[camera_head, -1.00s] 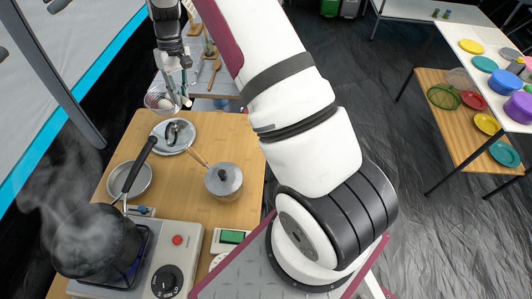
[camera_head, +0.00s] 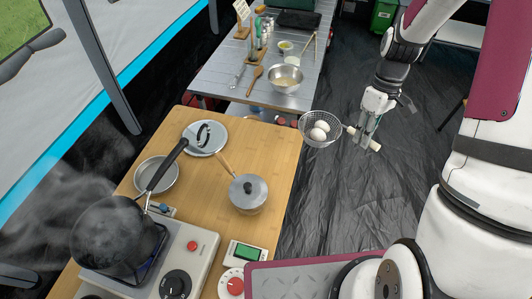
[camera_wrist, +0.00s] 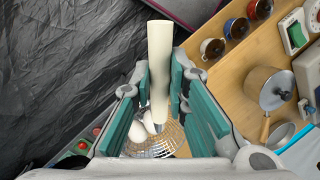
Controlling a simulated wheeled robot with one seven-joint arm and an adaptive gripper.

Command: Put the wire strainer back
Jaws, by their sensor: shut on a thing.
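The wire strainer (camera_head: 306,122) hangs in the air, to the right of the wooden table and above the dark floor. White eggs (camera_head: 319,132) lie in its mesh bowl. My gripper (camera_head: 368,122) is shut on its pale handle (camera_head: 374,146), to the right of the bowl. In the wrist view the handle (camera_wrist: 160,50) stands between the teal finger pads. The mesh (camera_wrist: 160,148) and eggs (camera_wrist: 139,132) show lower down, partly hidden by the gripper.
A steaming black pot (camera_head: 112,240) sits on the stove (camera_head: 205,250). A metal bowl (camera_head: 286,78) stands on the grey table (camera_head: 215,78) behind.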

